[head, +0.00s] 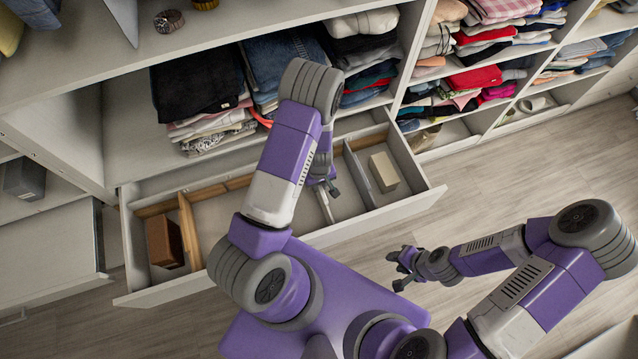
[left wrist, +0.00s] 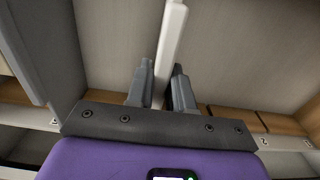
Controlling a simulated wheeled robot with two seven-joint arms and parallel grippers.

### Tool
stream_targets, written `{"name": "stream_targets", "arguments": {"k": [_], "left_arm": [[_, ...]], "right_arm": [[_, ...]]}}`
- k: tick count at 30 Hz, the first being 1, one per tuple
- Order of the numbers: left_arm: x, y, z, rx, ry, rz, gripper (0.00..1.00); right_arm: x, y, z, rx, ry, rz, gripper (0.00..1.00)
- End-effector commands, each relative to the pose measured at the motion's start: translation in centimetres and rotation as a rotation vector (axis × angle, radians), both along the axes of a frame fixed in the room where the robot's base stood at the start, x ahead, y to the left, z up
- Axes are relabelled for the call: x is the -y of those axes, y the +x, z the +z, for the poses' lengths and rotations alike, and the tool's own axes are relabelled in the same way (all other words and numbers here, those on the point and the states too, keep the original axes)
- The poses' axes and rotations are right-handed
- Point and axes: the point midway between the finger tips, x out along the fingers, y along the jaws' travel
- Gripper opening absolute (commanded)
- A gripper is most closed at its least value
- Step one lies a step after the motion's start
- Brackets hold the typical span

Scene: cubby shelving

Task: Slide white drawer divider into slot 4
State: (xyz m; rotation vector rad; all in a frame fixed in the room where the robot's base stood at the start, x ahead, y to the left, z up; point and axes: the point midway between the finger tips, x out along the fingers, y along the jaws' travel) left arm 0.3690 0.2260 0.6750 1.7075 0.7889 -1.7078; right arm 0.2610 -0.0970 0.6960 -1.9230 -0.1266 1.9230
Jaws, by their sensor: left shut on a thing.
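The white divider (head: 325,208) is a thin pale strip inside the open drawer (head: 340,229). My left gripper (head: 325,187) is shut on it, above the drawer's inside. In the left wrist view the divider (left wrist: 172,45) runs up from between the two fingers of my left gripper (left wrist: 162,75). Small number labels (left wrist: 264,140) mark a slotted wooden rail (left wrist: 250,119) there; I cannot tell which slot the divider lines up with or whether it touches one. My right gripper (head: 400,269) is open and empty, in front of the drawer.
A wooden divider (head: 189,230) and a brown box (head: 165,243) are at the drawer's left. A pale panel (head: 357,174) and a beige box (head: 383,172) are at its right. Shelves of folded clothes (head: 199,84) stand behind. The floor (head: 510,170) at right is clear.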

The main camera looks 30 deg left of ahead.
Motion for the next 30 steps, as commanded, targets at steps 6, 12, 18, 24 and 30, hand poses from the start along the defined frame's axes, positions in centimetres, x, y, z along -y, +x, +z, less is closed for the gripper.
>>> {"name": "stream_targets", "arguments": {"k": [6,12,18,24,30], "left_arm": [[0.0,0.0,-0.6,0.0,0.0,0.0,0.0],[0.0,0.0,-1.1,0.0,0.0,0.0,0.0],[0.0,0.0,-1.0,0.0,0.0,0.0,0.51],[0.0,0.0,-1.0,0.0,0.0,0.0,0.51],[0.0,0.1,0.3,0.003,0.001,-0.001,0.51]], "right_arm": [[0.0,0.0,-0.6,0.0,0.0,0.0,0.38],[0.0,0.0,-1.0,0.0,0.0,0.0,0.38],[0.0,0.0,-0.8,0.0,0.0,0.0,0.38],[0.0,0.0,-0.8,0.0,0.0,0.0,0.38],[0.0,0.0,-0.4,0.0,0.0,0.0,0.38]]}}
